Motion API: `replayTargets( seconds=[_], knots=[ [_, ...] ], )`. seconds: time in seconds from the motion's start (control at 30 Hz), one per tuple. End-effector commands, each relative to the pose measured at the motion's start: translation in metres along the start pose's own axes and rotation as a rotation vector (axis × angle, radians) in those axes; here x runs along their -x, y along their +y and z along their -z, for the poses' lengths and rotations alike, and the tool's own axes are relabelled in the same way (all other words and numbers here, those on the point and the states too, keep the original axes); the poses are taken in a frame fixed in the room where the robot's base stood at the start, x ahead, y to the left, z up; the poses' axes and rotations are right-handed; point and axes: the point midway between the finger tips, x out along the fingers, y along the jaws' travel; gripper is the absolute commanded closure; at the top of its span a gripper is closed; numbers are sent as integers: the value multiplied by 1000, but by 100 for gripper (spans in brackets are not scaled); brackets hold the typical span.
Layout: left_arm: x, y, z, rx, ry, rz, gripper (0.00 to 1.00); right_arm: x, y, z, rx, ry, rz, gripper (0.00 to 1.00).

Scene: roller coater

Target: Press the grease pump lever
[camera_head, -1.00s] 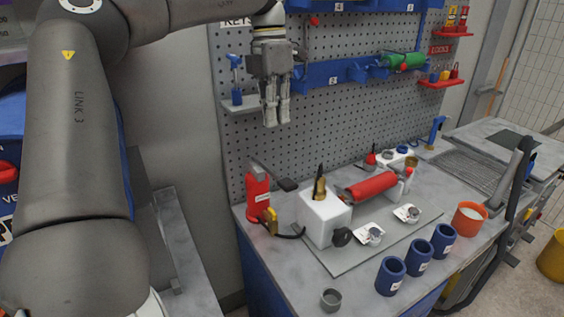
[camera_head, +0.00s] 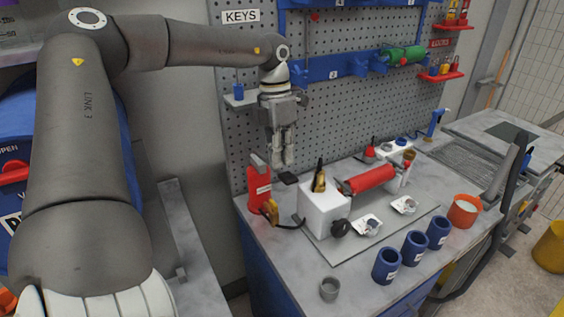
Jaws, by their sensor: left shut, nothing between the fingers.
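The grease pump (camera_head: 259,190) is an upright red body at the back left of the bench. Its lever seems to be the black pad (camera_head: 288,178) sticking out to the right of the body's top. My left gripper (camera_head: 283,164) points straight down with its fingers shut and empty. Its fingertips show right above the black pad in the picture. I cannot tell whether they touch it. My right gripper is not in view.
A white block (camera_head: 322,214) stands right of the pump, with a red cylinder (camera_head: 371,179) behind it. Blue cups (camera_head: 387,265) and an orange cup (camera_head: 464,211) line the front and right. The pegboard (camera_head: 345,120) rises behind.

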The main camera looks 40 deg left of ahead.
Motion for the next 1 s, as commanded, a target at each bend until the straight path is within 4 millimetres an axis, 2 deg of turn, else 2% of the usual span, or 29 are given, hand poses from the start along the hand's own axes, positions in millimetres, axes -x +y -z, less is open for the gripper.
replayTargets(
  seconds=[0.03, 0.3, 0.67, 0.77, 1.0],
  knots=[
    [-6, -1, 1, 0, 4, 4, 100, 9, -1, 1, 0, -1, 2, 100],
    [-31, 0, 0, 0, 1, 0, 100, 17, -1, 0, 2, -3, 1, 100],
    [-34, 0, 0, 0, 0, 0, 100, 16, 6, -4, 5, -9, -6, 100],
    [-37, 0, 0, -1, 0, -8, 100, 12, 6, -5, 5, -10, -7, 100],
    [-56, -1, 0, -5, 2, -74, 100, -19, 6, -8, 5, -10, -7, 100]
  ],
)
